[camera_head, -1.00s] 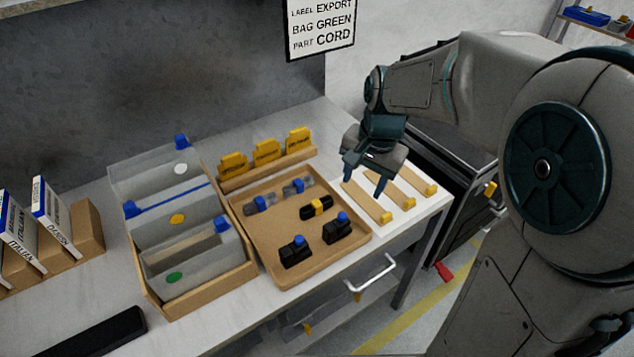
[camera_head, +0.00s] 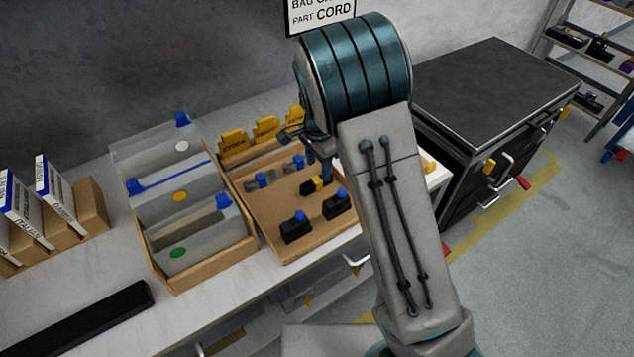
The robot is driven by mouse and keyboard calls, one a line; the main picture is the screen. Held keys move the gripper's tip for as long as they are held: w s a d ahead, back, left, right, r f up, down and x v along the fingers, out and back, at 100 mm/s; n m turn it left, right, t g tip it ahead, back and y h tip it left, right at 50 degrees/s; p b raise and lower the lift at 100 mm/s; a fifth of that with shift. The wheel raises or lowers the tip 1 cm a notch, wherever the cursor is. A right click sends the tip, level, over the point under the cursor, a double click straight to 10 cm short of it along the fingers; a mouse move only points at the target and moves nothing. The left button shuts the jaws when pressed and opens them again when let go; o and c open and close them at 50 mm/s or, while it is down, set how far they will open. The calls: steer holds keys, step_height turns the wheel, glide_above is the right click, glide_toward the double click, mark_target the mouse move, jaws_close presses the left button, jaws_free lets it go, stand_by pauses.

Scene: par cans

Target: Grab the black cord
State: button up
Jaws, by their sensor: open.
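The black cord (camera_head: 313,188), a dark bundle with a yellow band round its middle, lies in the brown tray (camera_head: 264,232) on the bench. My gripper (camera_head: 313,160) is open, over the right part of the tray. One finger reaches down close to the right end of the cord, and I cannot tell if it touches. My arm hides the tray's right edge and part of the gripper.
Two black parts with blue knobs (camera_head: 296,228) stand in front of the cord, and grey parts with blue (camera_head: 262,180) lie behind. A divided box with clear bags (camera_head: 190,217) is left of the tray. Yellow-tagged cards (camera_head: 267,128) stand behind it.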

mark_target(317, 179)
steer(key=shift+w+a+f+p, duration=0.15)
steer(key=shift+f+p, duration=0.15)
steer(key=shift+f, duration=1.45)
steer(key=shift+w+a+f+p, duration=0.1)
steer(key=shift+f+p, duration=0.15)
steer(key=shift+f, duration=1.5)
steer(key=c, duration=1.1)
